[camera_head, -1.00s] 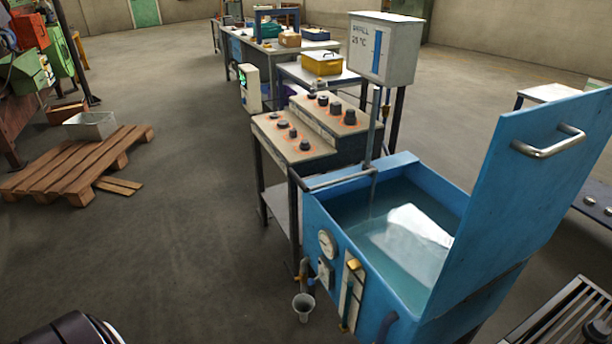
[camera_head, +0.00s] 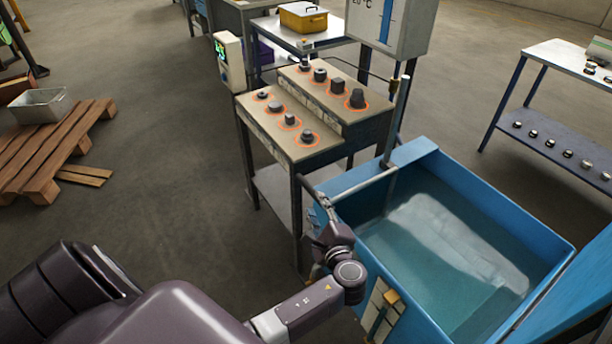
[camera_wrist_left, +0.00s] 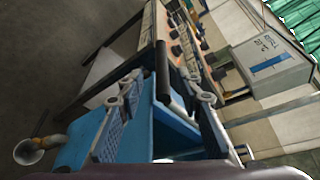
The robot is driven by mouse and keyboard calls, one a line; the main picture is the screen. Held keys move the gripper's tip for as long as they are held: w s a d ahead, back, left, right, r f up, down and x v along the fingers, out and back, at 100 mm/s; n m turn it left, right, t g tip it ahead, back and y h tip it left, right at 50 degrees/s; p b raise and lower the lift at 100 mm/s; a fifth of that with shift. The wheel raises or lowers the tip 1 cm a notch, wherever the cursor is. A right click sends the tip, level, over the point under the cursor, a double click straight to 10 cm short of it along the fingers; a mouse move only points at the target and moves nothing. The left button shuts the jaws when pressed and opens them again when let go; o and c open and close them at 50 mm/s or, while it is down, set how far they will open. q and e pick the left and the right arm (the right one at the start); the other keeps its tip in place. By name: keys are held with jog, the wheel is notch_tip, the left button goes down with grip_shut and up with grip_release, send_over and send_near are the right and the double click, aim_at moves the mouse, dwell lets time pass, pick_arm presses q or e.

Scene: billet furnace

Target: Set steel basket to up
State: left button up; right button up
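A blue tank (camera_head: 515,219) full of water stands open in the head view. A pale shape shows in its water; I cannot tell whether it is the steel basket or a reflection. A grey lever bar (camera_head: 363,184) runs from the upright pole over the tank's near-left rim. My left gripper (camera_head: 322,208) is at the bar's outer end. In the left wrist view, its two fingers (camera_wrist_left: 160,88) are spread, with the dark bar end (camera_wrist_left: 162,72) between them and gaps showing on both sides. My right gripper is not in view.
A stepped bench (camera_head: 318,152) with several dark metal parts stands just beyond the gripper. A pallet (camera_head: 50,150) with a grey metal bin (camera_head: 40,105) lies at left. A table (camera_head: 565,60) stands at right.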

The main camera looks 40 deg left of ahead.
aim_at(310, 190)
pick_arm(q)
jog(key=p+x, duration=0.1)
jog(key=x, duration=0.8)
jog(key=shift+w+d, duration=0.1)
jog(key=shift+d, duration=0.1)
jog(key=shift+r, duration=0.1)
jog(key=shift+c, duration=0.3)
grip_shut()
